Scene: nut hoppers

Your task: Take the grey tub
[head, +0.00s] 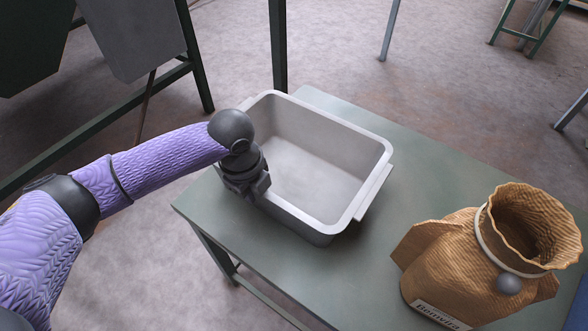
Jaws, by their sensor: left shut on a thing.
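The grey tub (355,136) stands upright on a green-grey table, and it looks empty inside. It is a rectangular open box with a ledge-like handle on its right side. My left gripper (256,188) is at the tub's left side and is shut on its edge there. The fingertips are mostly hidden behind the wrist. My right gripper is not in view.
The table (285,268) has free room in front of the tub. A brown sack (440,265) with an open top stands at the table's right. Grey hoppers (135,35) on a dark green frame (279,45) stand at the back left.

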